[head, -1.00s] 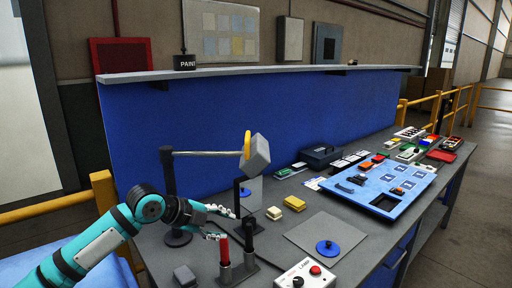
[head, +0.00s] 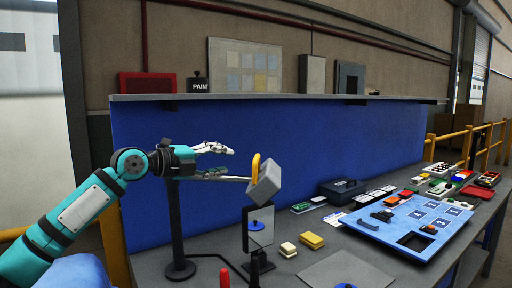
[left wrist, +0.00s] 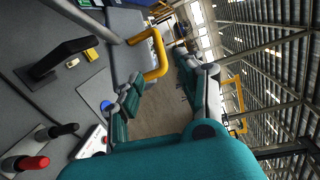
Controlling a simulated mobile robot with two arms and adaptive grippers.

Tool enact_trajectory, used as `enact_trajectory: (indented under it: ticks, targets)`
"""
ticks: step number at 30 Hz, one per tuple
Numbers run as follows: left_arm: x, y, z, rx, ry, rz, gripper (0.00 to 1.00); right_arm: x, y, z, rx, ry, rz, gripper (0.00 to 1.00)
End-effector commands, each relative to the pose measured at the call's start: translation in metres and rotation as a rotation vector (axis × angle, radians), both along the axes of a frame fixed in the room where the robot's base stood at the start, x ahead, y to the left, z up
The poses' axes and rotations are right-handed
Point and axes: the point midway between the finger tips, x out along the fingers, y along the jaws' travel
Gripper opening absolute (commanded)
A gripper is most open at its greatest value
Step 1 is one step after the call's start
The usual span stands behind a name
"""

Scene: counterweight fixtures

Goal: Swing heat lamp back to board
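The heat lamp stands at the left of the bench, with a black post (head: 175,225), a thin horizontal arm (head: 236,179), a grey box head (head: 265,184) and a yellow ring handle (head: 255,168). Its head points right, over the bench, in front of the blue back board (head: 330,145). My left gripper (head: 230,161) is open at the height of the lamp arm, its fingers near the arm between post and handle. I cannot tell whether they touch it. The left wrist view also shows the yellow handle (left wrist: 153,52). My right gripper is not in view.
A small mirror on a stand (head: 259,228) is below the lamp head. Yellow blocks (head: 311,240), a dark case (head: 341,188) and a blue tray (head: 408,226) lie to the right. A red-topped peg (head: 224,277) stands at the front. A shelf (head: 270,97) runs above.

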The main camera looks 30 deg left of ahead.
Motion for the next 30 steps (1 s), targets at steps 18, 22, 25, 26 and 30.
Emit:
enact_trajectory:
  ticks: [18,22,25,26,30]
  targets:
    - [0.106,-0.033,-0.012,-0.002,0.000,-0.001,0.38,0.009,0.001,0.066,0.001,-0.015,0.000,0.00]
    - [0.112,-0.035,-0.015,0.000,0.001,0.000,0.38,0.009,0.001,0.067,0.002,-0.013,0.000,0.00]
    - [0.113,-0.035,-0.016,0.001,0.001,0.000,0.38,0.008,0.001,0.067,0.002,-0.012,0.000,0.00]
    - [0.113,-0.035,-0.016,0.001,0.001,0.000,0.38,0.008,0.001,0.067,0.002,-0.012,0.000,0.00]
    - [0.113,-0.035,-0.016,0.001,0.001,0.000,0.38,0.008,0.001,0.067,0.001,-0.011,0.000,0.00]
